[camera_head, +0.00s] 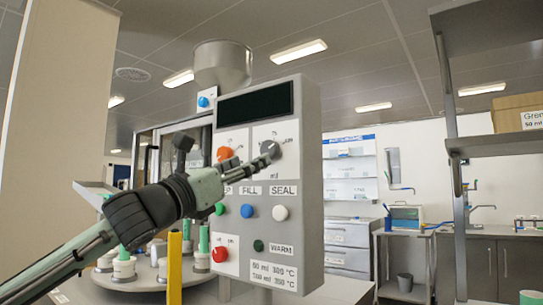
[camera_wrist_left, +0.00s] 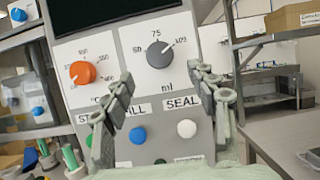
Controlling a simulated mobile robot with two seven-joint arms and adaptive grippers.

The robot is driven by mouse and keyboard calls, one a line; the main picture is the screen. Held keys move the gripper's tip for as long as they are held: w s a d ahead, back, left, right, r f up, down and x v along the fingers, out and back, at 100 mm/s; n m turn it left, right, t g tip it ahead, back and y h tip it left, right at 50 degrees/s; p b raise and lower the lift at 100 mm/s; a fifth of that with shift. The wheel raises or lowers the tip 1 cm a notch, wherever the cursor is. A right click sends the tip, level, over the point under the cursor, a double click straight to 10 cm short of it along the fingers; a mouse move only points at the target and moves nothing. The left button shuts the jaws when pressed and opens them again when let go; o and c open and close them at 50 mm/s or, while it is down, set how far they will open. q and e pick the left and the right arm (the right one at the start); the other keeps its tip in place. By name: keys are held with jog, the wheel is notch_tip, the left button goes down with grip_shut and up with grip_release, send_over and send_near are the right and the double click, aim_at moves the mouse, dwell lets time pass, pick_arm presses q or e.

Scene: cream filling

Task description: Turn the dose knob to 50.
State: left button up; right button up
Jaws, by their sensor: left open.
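The dose knob (camera_wrist_left: 160,54) is a round dark grey dial on a white plate marked 50, 75 and 100 with "ml" below. Its light pointer mark seems to aim to the upper right, towards the 100. In the head view the knob (camera_head: 277,149) is partly covered by my gripper. My left gripper (camera_head: 266,160) reaches the machine's front panel from the lower left. In the wrist view my left gripper (camera_wrist_left: 162,76) is open and empty, its fingers left and right of the knob and slightly lower. I cannot tell any contact. My right gripper is not in view.
An orange temperature knob (camera_wrist_left: 82,72) sits left of the dose knob. Below are a blue FILL button (camera_head: 247,211) and a white SEAL button (camera_head: 280,213). A dark display (camera_head: 255,102) is above.

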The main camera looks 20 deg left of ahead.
aim_at(267, 152)
pick_arm(q)
jog(key=p+x, duration=0.1)
jog(key=x, duration=0.5)
jog(key=shift+w+d+r, duration=0.1)
jog(key=shift+w+r, duration=0.1)
jog(key=shift+w, duration=0.05)
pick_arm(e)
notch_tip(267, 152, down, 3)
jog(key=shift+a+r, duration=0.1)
pick_arm(q)
jog(key=c, duration=1.2)
